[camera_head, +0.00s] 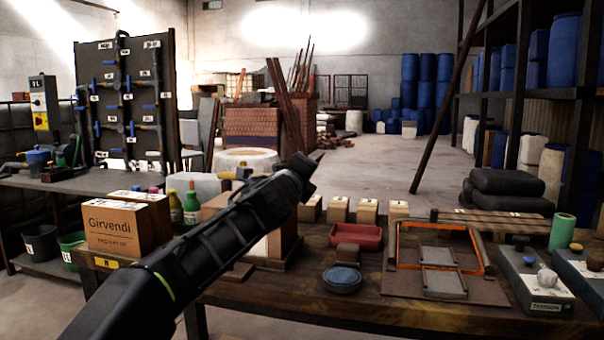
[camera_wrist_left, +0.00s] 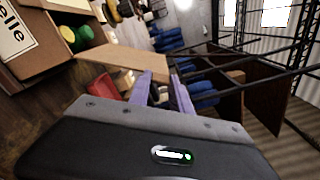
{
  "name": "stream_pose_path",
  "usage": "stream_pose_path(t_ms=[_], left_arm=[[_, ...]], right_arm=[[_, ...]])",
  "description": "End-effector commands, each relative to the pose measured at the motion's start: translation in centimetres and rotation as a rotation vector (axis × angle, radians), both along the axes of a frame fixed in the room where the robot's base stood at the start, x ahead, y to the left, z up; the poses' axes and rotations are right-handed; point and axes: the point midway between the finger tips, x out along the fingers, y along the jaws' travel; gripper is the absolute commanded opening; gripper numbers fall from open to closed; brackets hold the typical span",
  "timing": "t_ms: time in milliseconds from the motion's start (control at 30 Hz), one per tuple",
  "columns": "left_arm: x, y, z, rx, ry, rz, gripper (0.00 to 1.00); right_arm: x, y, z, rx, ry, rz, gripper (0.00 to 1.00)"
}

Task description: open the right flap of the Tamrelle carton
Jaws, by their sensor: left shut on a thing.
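The Tamrelle carton (camera_wrist_left: 60,48) is at the upper left of the left wrist view, with the end of its name on a white label. Bottles with green and yellow caps (camera_wrist_left: 75,38) show at its opening. A tan flap (camera_wrist_left: 122,62) reaches out from the carton. My left gripper (camera_wrist_left: 165,78) is shut on this flap near its outer end. In the head view my left gripper (camera_head: 303,168) is above the carton (camera_head: 287,243), and my arm hides most of the carton. My right gripper is in neither view.
A Girvendi carton (camera_head: 118,226) stands left of my arm, beside green-capped bottles (camera_head: 191,206). Right of the Tamrelle carton are a red tray (camera_head: 357,237), a blue round dish (camera_head: 342,280) and an orange-edged frame (camera_head: 440,250). Small tan blocks (camera_head: 367,211) line the table's back.

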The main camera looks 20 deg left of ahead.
Motion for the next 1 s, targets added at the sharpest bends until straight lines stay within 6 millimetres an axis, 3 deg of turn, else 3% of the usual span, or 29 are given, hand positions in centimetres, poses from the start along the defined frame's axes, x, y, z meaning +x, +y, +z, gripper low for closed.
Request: stream_pose_path(t_ms=[233, 267, 367, 733, 1000], left_arm=[[0.0, 0.0, 0.0, 0.0, 0.001, -0.001, 0.0], [0.0, 0.0, 0.0, 0.0, 0.001, -0.001, 0.25], [0.0, 0.0, 0.0, -0.001, 0.0, 0.0, 0.34], [-0.5, 0.0, -0.1, -0.001, -0.001, -0.001, 0.35], [-4.3, -0.1, -0.2, -0.003, -0.002, -0.001, 0.35]], right_arm=[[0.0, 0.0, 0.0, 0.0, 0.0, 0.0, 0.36], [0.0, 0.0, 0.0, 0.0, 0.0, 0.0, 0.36], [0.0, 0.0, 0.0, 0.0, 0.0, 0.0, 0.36], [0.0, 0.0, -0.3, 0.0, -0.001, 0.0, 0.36], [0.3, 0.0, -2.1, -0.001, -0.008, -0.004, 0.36]])
